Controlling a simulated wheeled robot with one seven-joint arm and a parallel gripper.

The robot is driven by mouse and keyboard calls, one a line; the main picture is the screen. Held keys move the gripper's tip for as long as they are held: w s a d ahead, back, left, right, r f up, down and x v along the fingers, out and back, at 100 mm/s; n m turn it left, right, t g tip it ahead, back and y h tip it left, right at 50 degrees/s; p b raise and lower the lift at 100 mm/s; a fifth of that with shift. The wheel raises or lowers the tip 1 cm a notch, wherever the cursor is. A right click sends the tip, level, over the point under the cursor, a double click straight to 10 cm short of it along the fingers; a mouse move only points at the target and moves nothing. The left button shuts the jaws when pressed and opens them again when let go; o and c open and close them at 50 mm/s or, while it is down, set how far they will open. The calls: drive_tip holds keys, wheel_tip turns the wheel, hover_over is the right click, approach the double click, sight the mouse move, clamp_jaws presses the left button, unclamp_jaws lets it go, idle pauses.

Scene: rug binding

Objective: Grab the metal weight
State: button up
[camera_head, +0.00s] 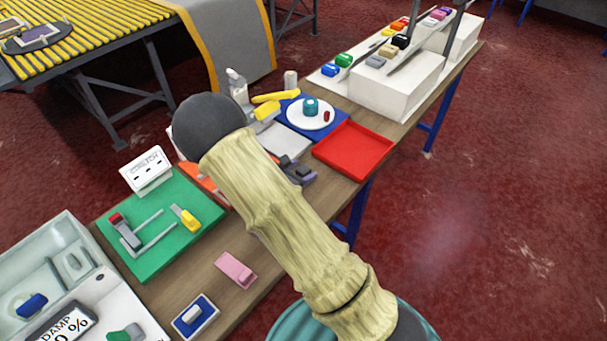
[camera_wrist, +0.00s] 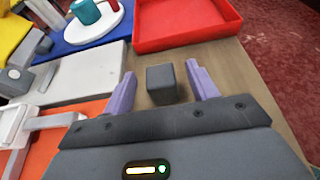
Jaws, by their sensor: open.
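The metal weight looks like a small dark grey block (camera_wrist: 161,84) on the wooden table. In the wrist view it stands between the two purple fingers of my gripper (camera_wrist: 162,92), with a gap on each side. The fingers are open and do not touch it. In the head view my gripper (camera_head: 297,174) is partly hidden behind my arm, near the red tray, and I cannot clearly pick out the block there.
A red tray (camera_head: 353,152) lies just beyond the block. A blue mat with a white plate (camera_head: 310,117) and teal roll is behind. A grey-white board (camera_wrist: 85,78) and an orange mat (camera_wrist: 62,150) lie to the left. Open table (camera_wrist: 245,75) lies right.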

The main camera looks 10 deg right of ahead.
sight(300, 172)
clamp_jaws()
drive_tip(key=shift+r, duration=0.1)
wheel_tip(300, 172, up, 10)
idle(0.6)
idle(0.5)
